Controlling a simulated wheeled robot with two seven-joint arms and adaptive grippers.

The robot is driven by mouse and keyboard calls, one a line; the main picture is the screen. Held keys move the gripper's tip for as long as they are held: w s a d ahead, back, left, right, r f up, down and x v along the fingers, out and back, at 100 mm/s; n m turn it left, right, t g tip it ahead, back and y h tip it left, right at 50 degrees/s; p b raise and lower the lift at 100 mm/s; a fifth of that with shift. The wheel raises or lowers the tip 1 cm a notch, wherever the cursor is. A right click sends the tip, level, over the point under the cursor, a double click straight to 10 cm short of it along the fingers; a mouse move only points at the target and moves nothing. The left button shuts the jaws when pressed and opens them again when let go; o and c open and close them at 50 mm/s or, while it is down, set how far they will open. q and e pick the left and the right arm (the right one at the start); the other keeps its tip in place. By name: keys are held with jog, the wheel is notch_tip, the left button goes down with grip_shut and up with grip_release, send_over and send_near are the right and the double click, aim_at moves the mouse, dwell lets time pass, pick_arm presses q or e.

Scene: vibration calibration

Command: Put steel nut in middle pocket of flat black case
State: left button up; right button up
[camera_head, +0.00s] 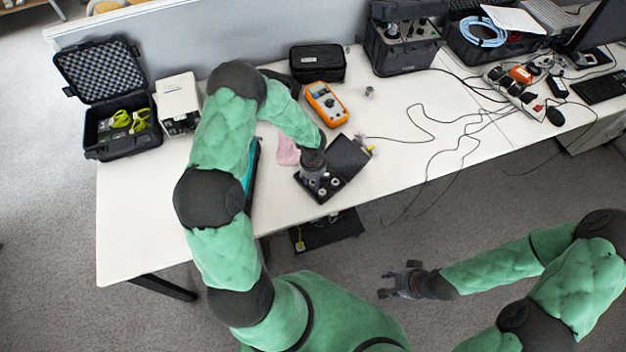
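The flat black case (325,198) lies open near the front edge of the table, its lid (349,154) raised toward the back right. Small silver pieces sit in its pockets. My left gripper (316,187) points down over the case and hides part of its inside. I cannot tell whether its fingers are open or shut, or whether they hold the steel nut. A small silver metal piece (370,92) stands alone further back on the table; it is too small to identify. My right gripper (386,281) is open and empty, in front of the table over the floor.
An orange meter (327,104) and a black pouch (318,63) lie behind the case. A pink cloth (287,151) lies left of it, and a small brass-coloured fitting (369,149) beside the lid. Thin black cables (432,137) run across the table to the right.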

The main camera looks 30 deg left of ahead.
aim_at(313, 182)
pick_arm(q)
notch_tip(313, 182, up, 12)
jog(key=p, duration=0.3)
jog(key=s+d+f+n+h, duration=0.2)
jog(key=s+d+f+n, duration=0.4)
jog(key=s+d+n, duration=0.2)
jog(key=s+d+f+n+h, duration=0.2)
jog(key=s+d+f+n, duration=0.4)
jog(key=s+d+n, duration=0.3)
jog(key=d+n, duration=0.1)
jog(key=n, duration=0.3)
jog(key=shift+f, duration=0.1)
